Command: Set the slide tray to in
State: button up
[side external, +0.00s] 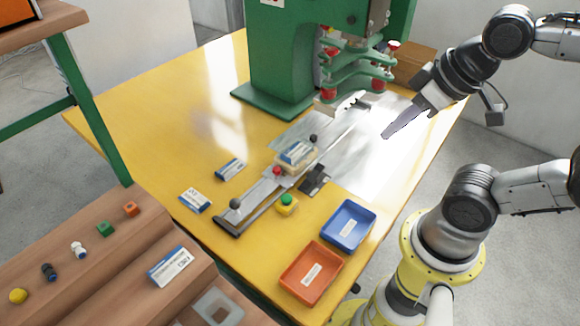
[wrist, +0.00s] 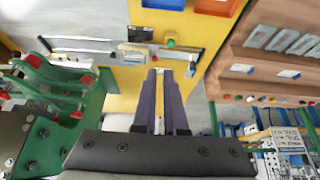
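The slide tray (side external: 297,161) is a light block with a blue-and-white labelled part on top. It sits partway along a metal rail (side external: 240,215), clear of the green press (side external: 280,60). A red knob (side external: 277,171) stands beside it, with dark knobs (side external: 235,204) near the rail's front end and behind the tray. In the wrist view the tray (wrist: 135,53) shows beyond my fingers, partly blurred. My gripper (side external: 386,136) is to the right of the tray, above the table and apart from it. In the wrist view my gripper (wrist: 160,72) shows a gap between its dark fingers, with nothing held.
A yellow box with a green button (side external: 287,203) stands beside the rail. Blue (side external: 348,224) and orange (side external: 311,272) bins are at the table's front right. Labelled packets (side external: 195,201) lie left of the rail. Wooden steps (side external: 110,250) hold small parts. The yellow table's left side is clear.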

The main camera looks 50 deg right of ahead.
jog(key=o, duration=0.4)
jog(key=shift+c, duration=0.2)
jog(key=shift+o, duration=1.3)
jog(key=shift+m, duration=0.6)
jog(key=shift+o, duration=1.2)
jog(key=shift+w+r+m, duration=0.15)
jog(key=shift+w+m, duration=0.05)
jog(key=shift+m, duration=0.5)
jog(key=shift+o, duration=0.4)
jog(key=w+r+m+t, duration=0.1)
jog(key=w+r+m, duration=0.3)
jog(key=m, duration=0.4)
jog(key=shift+w, duration=0.85)
jog(key=m+g, duration=0.3)
jog(key=m, duration=0.7)
send_over(235, 201)
jog(key=s+d, duration=0.2)
notch_tip(235, 201, down, 14)
jog(key=r, duration=0.1)
jog(key=shift+g, duration=0.7)
jog(key=f, duration=0.6)
jog(key=w+a+f, duration=0.1)
jog(key=f, duration=0.5)
jog(key=w+a+f, duration=0.1)
jog(key=f, duration=0.5)
jog(key=shift+f, duration=0.35)
